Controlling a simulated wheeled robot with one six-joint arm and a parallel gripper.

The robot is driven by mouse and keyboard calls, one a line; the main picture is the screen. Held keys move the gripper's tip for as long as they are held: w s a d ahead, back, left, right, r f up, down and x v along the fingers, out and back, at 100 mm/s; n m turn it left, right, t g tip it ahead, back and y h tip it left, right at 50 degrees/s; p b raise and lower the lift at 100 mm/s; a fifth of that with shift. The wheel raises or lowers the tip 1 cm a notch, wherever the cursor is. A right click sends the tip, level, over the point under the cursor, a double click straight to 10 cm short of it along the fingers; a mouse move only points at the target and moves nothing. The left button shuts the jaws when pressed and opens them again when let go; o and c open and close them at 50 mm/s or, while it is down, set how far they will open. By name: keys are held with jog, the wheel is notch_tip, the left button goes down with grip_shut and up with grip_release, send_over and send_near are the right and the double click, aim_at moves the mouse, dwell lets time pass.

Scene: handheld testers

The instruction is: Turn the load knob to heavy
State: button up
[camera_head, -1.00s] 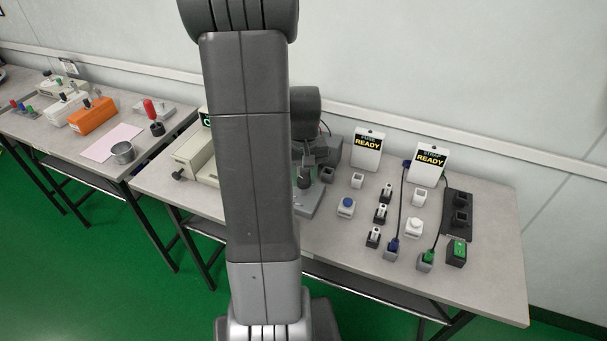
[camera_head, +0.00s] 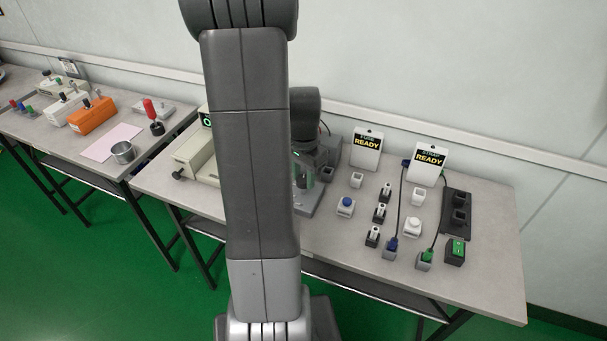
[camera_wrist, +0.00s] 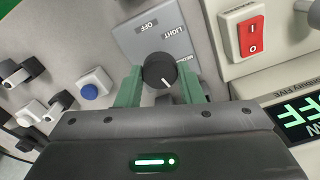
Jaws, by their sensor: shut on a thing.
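A black round load knob (camera_wrist: 160,72) with a white pointer line stands on a grey panel (camera_wrist: 130,40), which bears the labels OFF, LIGHT and a partly hidden MEDIUM. In the wrist view the pointer line lies on the knob's lower side, towards my gripper body and away from OFF. My gripper (camera_wrist: 159,76) has its green fingers on both sides of the knob and is shut on it. No heavy label shows; the lower panel is hidden behind my gripper. In the head view my gripper (camera_head: 304,176) is low over the panel, partly behind my arm.
A cream tester with a red switch (camera_wrist: 252,36) and a lit display (camera_wrist: 296,118) stands close on the right in the wrist view. A blue button (camera_wrist: 91,91) and several black-and-white pieces lie left. Two READY signs (camera_head: 367,150) stand at the table's back.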

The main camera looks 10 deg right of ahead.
aim_at(304, 179)
jog(key=shift+r+m, duration=0.1)
jog(key=shift+m, duration=1.5)
jog(key=o, duration=1)
notch_tip(304, 179, up, 14)
jog(key=p, duration=0.1)
jog(key=shift+f, duration=0.25)
